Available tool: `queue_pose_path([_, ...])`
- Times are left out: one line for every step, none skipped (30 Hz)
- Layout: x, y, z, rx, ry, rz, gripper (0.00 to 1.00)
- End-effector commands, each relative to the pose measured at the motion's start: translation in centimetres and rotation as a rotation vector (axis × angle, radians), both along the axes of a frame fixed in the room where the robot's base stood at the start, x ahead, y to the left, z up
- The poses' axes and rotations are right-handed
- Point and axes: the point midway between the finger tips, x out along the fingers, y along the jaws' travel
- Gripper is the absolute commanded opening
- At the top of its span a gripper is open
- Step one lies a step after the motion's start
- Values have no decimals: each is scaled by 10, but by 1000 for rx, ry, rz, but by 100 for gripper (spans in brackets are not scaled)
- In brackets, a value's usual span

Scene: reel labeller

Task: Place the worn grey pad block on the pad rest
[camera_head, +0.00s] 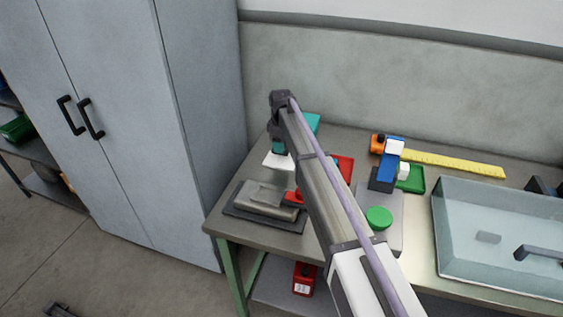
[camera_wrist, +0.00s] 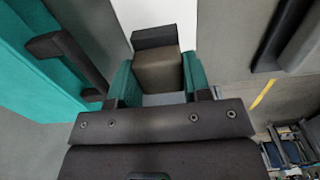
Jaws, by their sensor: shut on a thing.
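My gripper (camera_head: 278,147) is over the left part of the bench in the head view. In the wrist view its teal fingers (camera_wrist: 158,82) are shut on the sides of the worn grey pad block (camera_wrist: 158,66), a brownish-grey block. A darker piece (camera_wrist: 153,37) sits at the block's far end; I cannot tell whether it is part of the block. A white surface (camera_head: 277,161) lies just below the gripper in the head view. The block is hidden there by my arm and gripper. I cannot identify the pad rest with certainty.
A teal box (camera_head: 310,122) stands behind the gripper. A grey device (camera_head: 268,199) with a red handle (camera_head: 292,197) is in front, and a red tray (camera_head: 344,164) lies to the right. A green button (camera_head: 379,217), yellow ruler (camera_head: 455,163) and clear tank (camera_head: 500,278) are farther right.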

Motion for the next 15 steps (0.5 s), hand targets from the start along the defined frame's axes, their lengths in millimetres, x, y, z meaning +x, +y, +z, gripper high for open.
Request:
queue_pose_path([0,0,0,0,0,0,20])
queue_pose_path([0,0,-2,0,0,0,20])
queue_pose_path([0,0,-8,0,0,0,20])
queue_pose_path([0,0,-15,0,0,-1,20])
queue_pose_path([0,0,-22,0,0,-1,20])
queue_pose_path([0,0,-31,0,0,-1,20])
queue_pose_path([0,0,-36,0,0,-1,20])
queue_pose_path([0,0,-40,0,0,-1,20])
queue_pose_path([0,0,-40,0,0,-1,20])
queue_pose_path([0,0,-39,0,0,-1,20])
queue_pose_path([0,0,-36,0,0,-1,20])
queue_pose_path([0,0,-35,0,0,-1,20])
queue_pose_path([0,0,-34,0,0,-1,20])
queue_pose_path([0,0,-34,0,0,-1,20])
queue_pose_path([0,0,-34,0,0,-1,20])
